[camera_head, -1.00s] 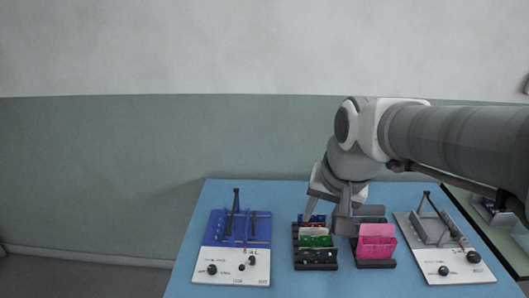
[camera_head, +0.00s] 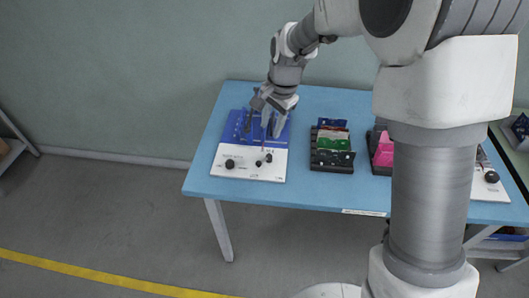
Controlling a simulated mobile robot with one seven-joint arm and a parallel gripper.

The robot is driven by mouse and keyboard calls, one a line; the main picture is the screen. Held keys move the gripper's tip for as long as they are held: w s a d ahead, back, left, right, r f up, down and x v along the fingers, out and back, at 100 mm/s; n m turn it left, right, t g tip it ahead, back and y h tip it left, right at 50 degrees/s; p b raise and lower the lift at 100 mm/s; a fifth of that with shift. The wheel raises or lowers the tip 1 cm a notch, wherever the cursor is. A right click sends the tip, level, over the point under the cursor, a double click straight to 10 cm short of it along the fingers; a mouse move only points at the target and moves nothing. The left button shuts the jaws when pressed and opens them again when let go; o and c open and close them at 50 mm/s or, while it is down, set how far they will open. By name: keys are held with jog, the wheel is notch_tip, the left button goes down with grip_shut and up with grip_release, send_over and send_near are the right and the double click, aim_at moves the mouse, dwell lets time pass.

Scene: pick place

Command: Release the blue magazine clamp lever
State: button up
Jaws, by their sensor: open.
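The blue magazine clamp fixture (camera_head: 239,124) stands at the left end of the table, with a white front panel (camera_head: 225,173) carrying several black knobs (camera_head: 230,163). My gripper (camera_head: 266,128) is over the blue part of the fixture, with its fingers apart and pointing down. The dark clamp lever is largely hidden behind the gripper. I cannot tell whether a finger touches it.
A black rack (camera_head: 332,161) with blue, red, white and green cards stands to the right on the blue table (camera_head: 308,188). A pink-card holder (camera_head: 383,151) and a grey fixture with a black knob (camera_head: 491,177) are partly behind my arm.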

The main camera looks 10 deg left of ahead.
aim_at(263, 161)
jog(key=f, duration=0.5)
jog(key=w+a+f+b, duration=0.1)
jog(key=f, duration=0.4)
jog(key=a+f, duration=0.1)
jog(key=f, duration=0.4)
jog(key=shift+w+a+f+b, duration=0.2)
jog(key=shift+w+f+b, duration=0.05)
jog(key=shift+w+b, duration=0.15)
grip_shut()
